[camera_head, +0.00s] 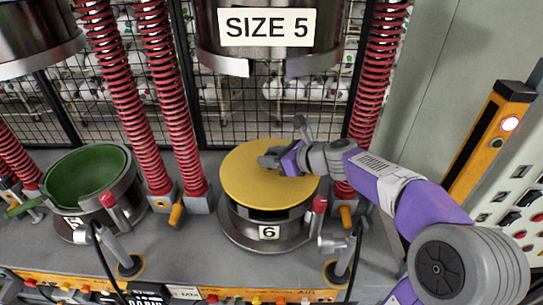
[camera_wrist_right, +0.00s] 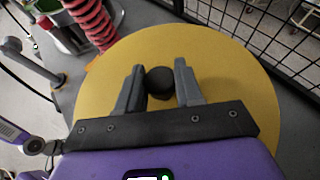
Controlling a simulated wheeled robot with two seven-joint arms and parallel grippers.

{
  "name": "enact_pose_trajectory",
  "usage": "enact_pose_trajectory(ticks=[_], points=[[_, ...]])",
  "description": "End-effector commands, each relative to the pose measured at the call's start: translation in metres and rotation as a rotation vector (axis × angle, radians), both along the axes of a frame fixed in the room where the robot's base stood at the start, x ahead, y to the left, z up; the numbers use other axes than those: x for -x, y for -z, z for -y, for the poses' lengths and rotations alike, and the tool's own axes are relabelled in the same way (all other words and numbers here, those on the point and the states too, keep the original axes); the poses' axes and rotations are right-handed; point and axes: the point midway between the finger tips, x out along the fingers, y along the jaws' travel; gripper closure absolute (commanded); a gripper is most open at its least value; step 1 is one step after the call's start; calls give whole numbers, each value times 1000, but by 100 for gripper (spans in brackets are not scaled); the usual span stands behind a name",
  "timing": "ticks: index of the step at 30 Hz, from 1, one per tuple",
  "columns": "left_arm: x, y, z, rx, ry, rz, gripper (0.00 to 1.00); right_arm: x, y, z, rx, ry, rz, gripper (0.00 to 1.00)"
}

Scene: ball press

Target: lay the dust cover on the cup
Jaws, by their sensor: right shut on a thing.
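The dust cover (camera_head: 250,180) is a flat yellow disc with a dark round knob (camera_wrist_right: 160,82) at its middle. It lies over the top of the metal cup (camera_head: 266,232) labelled 6, and a dark gap shows below its front edge. I cannot tell whether it rests fully on the rim. My right gripper (camera_head: 272,157) is shut on the knob; in the right wrist view its two grey fingers stand on either side of the knob, with the yellow disc (camera_wrist_right: 215,50) spread beneath. My left gripper is not in view.
A second cup with a green inside (camera_head: 85,178) stands at the left. Red springs (camera_head: 165,90) rise beside both cups. A press head with a SIZE 5 sign (camera_head: 266,28) hangs above the cover. An orange post (camera_head: 488,140) and a button panel (camera_head: 515,200) are at the right.

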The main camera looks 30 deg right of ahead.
Motion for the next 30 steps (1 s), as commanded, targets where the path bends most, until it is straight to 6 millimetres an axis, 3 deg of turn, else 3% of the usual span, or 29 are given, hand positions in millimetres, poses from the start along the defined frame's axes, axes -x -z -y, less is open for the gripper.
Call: enact_pose_trajectory(ticks=[20, 21, 26, 30], points=[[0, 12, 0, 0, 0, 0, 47, 0, 14, 0, -2, 0, 1, 100], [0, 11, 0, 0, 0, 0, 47, 0, 13, 0, -1, 0, 1, 60], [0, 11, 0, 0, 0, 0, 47, 0, 13, 0, -1, 0, 1, 35], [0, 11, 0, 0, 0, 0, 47, 0, 13, 0, -1, 0, 0, 35]])
